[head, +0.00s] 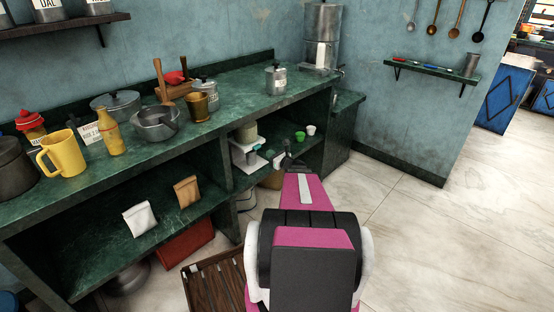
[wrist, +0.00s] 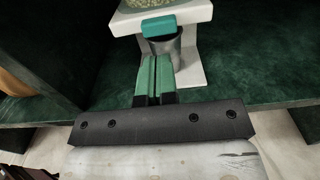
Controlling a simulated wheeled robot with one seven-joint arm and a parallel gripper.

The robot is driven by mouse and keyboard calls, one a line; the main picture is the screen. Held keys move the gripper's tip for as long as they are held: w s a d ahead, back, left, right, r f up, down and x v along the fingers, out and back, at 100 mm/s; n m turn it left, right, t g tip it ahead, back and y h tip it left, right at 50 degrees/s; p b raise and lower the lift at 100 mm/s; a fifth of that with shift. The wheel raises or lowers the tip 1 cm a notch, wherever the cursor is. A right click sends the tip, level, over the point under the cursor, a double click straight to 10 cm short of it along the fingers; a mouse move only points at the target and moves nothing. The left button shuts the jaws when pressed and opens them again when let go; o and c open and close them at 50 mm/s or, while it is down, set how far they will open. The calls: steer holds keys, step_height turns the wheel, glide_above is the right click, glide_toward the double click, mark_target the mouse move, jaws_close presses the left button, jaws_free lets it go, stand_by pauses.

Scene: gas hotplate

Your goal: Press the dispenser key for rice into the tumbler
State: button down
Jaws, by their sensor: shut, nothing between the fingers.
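The rice dispenser shows in the wrist view as a white stand (wrist: 192,65) with grain in a clear container (wrist: 150,4) at the top edge. Its teal key (wrist: 159,26) sticks out at the front, above a grey metal tumbler (wrist: 165,50) on the stand's base. My gripper (wrist: 155,58) is shut and empty, its green fingertips just in front of the tumbler and below the key in the picture. Whether they touch the tumbler I cannot tell. In the head view the dispenser (head: 247,150) stands on the lower shelf, and my gripper (head: 288,160) is at its right, partly hidden by my arm.
The dark green counter top (head: 235,90) overhangs the shelf. A green cup (head: 300,135) and a white cup (head: 311,130) stand on the shelf to the right. A wooden slatted crate (head: 215,283) is on the floor below. The floor at right is clear.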

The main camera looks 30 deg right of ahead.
mark_target(259, 147)
steer(key=shift+x, duration=3.2)
steer(key=shift+x, duration=0.95)
steer(key=v, duration=1.4)
steer(key=shift+s, duration=0.25)
